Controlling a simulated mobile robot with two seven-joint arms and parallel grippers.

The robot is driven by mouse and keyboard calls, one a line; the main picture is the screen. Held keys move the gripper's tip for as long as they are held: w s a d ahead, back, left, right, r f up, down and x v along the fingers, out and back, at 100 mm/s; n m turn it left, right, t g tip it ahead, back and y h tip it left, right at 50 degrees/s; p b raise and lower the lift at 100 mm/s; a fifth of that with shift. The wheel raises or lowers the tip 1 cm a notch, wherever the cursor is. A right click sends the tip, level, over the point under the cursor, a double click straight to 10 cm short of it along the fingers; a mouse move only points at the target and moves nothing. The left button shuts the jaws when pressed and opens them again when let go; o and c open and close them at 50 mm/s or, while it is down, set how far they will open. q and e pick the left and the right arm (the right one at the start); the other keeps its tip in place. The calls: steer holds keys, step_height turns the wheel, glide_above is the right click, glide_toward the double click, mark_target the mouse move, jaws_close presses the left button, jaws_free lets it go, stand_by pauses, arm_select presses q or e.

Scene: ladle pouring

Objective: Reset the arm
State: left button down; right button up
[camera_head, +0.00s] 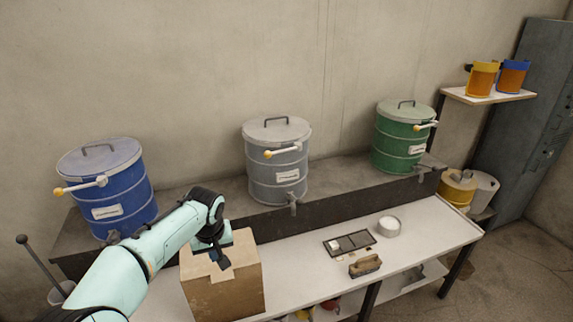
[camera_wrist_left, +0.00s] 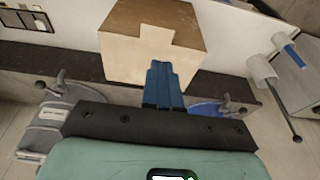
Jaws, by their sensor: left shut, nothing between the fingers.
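My left arm comes in from the left in the head view, and its gripper (camera_head: 222,259) hangs over the cardboard-coloured box (camera_head: 225,288) on the white table (camera_head: 425,243). The fingers are shut with nothing between them. In the left wrist view the shut blue fingers (camera_wrist_left: 162,84) point toward the notched face of the box (camera_wrist_left: 150,30). I cannot tell whether the fingertips touch the box. My right gripper is not in view.
A blue drum (camera_head: 108,190), a grey drum (camera_head: 278,165) and a green drum (camera_head: 400,140) stand on the raised shelf behind. A dark tray (camera_head: 349,243), a brush (camera_head: 365,265) and a round white dish (camera_head: 389,226) lie on the table.

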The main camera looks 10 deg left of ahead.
arm_select(q)
steer(key=s+d+f+m+g+h, duration=0.1)
steer(key=s+d+f, duration=0.15)
steer(key=f, duration=0.65)
steer(key=s+d+f+m+h, duration=0.15)
steer(key=d+f, duration=0.25)
steer(key=f, duration=0.6)
steer(key=s+d+f+m+g+h, duration=0.1)
steer(key=s+d+f, duration=0.2)
steer(key=f, duration=0.6)
steer(key=s+d+f, duration=0.2)
steer(key=s+f, duration=0.2)
steer(key=s, duration=0.3)
steer(key=s+d+f+h, duration=0.1)
steer(key=s+d+f, duration=0.1)
steer(key=s+f, duration=0.3)
steer(key=s+d+f+n+h, duration=0.1)
steer(key=s+d+f, duration=0.2)
steer(key=s, duration=0.7)
steer(key=shift+s+f+g, duration=0.15)
steer(key=shift+f+g, duration=0.25)
steer(key=shift+f, duration=0.3)
